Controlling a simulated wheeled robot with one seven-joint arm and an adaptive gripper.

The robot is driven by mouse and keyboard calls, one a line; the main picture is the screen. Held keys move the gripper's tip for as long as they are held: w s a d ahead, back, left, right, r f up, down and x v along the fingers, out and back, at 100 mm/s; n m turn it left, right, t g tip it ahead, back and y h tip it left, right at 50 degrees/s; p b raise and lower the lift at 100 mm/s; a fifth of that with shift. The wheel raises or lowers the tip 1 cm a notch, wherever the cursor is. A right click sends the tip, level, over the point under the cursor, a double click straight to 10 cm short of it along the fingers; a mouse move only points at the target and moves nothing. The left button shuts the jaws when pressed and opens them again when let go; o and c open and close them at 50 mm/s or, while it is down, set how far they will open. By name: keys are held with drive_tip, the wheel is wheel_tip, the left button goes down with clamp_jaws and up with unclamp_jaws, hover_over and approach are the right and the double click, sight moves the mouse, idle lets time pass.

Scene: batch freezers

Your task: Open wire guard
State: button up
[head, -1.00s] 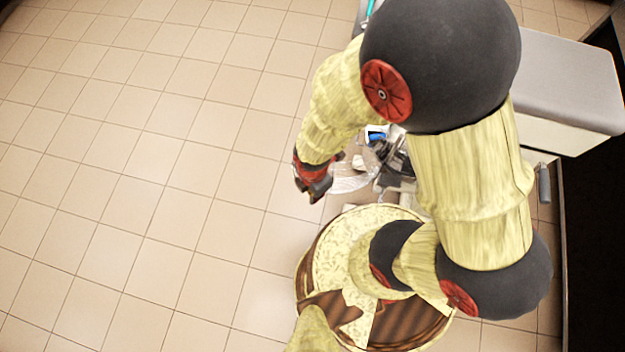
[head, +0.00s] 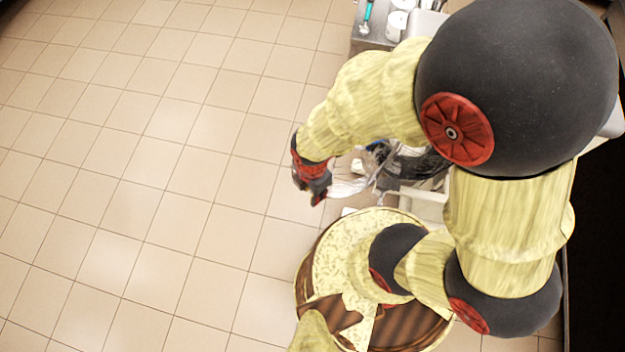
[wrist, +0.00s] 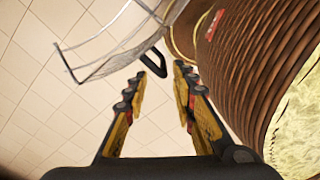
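The wire guard (wrist: 112,48) shows in the upper left of the wrist view as a thin, see-through curved panel with a wire rim. A small black bracket (wrist: 154,62), which looks like its handle, lies just past my fingertips. My gripper (wrist: 162,80) is open with nothing between the fingers; I cannot tell whether a fingertip touches the bracket. In the head view my gripper (head: 317,192) points down at the left edge of the clear guard (head: 347,184). My forearm hides much of the machine behind the guard.
A metal counter (head: 366,42) with white cups (head: 396,22) and a teal-handled tool (head: 367,14) stands at the top. A pale tray-like part (head: 418,205) is between the guard and my base. The tiled floor (head: 150,170) on the left is clear.

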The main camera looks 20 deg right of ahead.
wheel_tip(320, 180, up, 7)
drive_tip(key=shift+r, duration=0.15)
idle(0.7)
